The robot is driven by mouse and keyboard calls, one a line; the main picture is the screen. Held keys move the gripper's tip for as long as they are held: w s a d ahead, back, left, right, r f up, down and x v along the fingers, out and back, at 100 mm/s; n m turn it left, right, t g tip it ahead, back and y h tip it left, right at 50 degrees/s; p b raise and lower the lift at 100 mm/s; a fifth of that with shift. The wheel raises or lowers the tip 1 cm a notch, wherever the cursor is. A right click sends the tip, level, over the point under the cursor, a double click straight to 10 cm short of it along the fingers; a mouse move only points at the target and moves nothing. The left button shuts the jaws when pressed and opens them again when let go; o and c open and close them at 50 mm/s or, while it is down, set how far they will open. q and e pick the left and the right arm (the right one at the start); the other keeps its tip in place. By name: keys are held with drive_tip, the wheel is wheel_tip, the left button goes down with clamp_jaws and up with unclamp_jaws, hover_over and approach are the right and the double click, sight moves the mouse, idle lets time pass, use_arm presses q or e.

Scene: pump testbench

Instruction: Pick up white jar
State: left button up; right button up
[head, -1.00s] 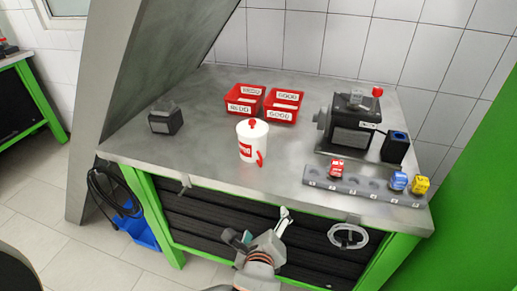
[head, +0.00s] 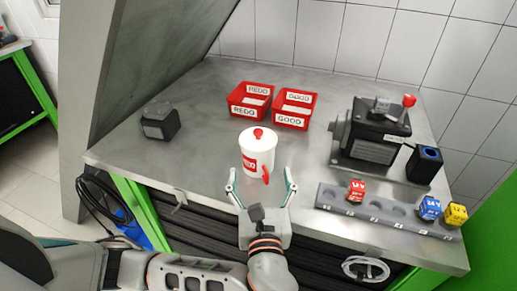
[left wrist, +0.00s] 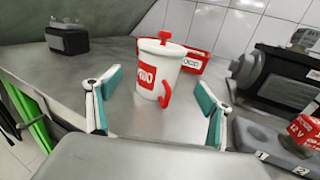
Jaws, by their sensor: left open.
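The white jar (head: 257,152) stands upright on the grey bench near its front edge. It has a white lid with a red knob, a red label and a red handle or hook low on its side. It also shows in the left wrist view (left wrist: 158,75). My left gripper (head: 262,182) is open just in front of the jar, its two fingers spread and pointing at it. In the left wrist view the jar stands beyond and between the fingertips (left wrist: 160,90), apart from them. My right gripper is not in view.
Red bins (head: 249,96) labelled REDO and GOOD stand behind the jar. A dark pump machine (head: 372,138) and a grey rack (head: 385,213) with red, blue and yellow blocks are at right. A dark block (head: 159,121) sits at left. Bench around the jar is clear.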

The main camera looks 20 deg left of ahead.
sight(259, 161)
use_arm(q)
drive_tip(key=shift+w+a+r, duration=0.2)
drive_tip(key=shift+w+a, duration=0.05)
drive_tip(key=shift+w, duration=0.3)
drive_tip(key=shift+f+x, duration=0.2)
drive_tip(key=shift+x, duration=2.8)
drive_tip(key=c, duration=1.5)
drive_tip(key=shift+o, duration=0.2)
drive_tip(key=shift+r, duration=0.1)
